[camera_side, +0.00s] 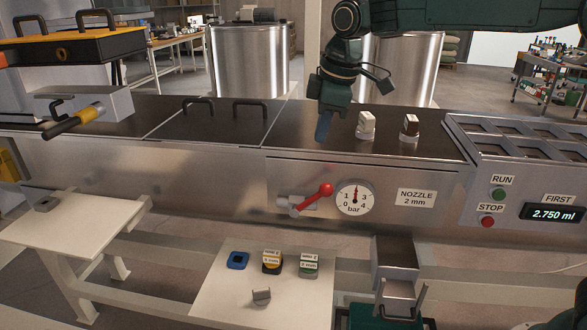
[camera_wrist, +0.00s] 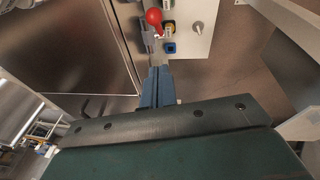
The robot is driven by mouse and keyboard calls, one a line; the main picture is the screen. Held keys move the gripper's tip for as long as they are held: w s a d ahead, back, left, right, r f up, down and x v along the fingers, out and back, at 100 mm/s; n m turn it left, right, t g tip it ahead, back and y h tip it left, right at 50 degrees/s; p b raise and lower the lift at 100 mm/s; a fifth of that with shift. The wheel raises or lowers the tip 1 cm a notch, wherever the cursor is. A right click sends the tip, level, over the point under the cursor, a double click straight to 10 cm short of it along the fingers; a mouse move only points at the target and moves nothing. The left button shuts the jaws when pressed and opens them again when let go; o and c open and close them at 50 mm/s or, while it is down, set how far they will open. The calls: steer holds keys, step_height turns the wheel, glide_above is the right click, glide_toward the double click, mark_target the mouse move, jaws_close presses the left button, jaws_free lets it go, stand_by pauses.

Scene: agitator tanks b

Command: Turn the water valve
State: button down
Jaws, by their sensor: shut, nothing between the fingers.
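The water valve has a red lever with a round knob (camera_side: 326,189) on the front panel of the steel bench, left of a round bar gauge (camera_side: 355,197). The lever slants up to the right. The red knob also shows near the top of the wrist view (camera_wrist: 154,17). My gripper (camera_side: 323,127) points down at the bench's front edge, above the lever and apart from it. Its blue fingers are shut and empty, and they show in the wrist view (camera_wrist: 158,78) below the red knob. The gauge needle points almost straight up.
A white shelf (camera_side: 215,300) below the panel holds a blue square piece (camera_side: 238,260), labelled yellow and green blocks and a grey piece. A white and a brown block stand on the bench top near my gripper. RUN and STOP buttons (camera_side: 487,221) are at right.

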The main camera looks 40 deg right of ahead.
glide_above(323, 188)
steer(key=w+a, duration=0.1)
steer(key=a, duration=0.1)
step_height(323, 188, down, 9)
steer(key=shift+s+d+f, duration=0.2)
steer(key=shift+d+f, duration=0.3)
steer(key=shift+f, duration=0.1)
steer(key=shift+s+d+f, duration=0.2)
steer(key=shift+d+f, duration=0.25)
steer(key=shift+f, duration=0.15)
steer(key=shift+s+d, duration=0.1)
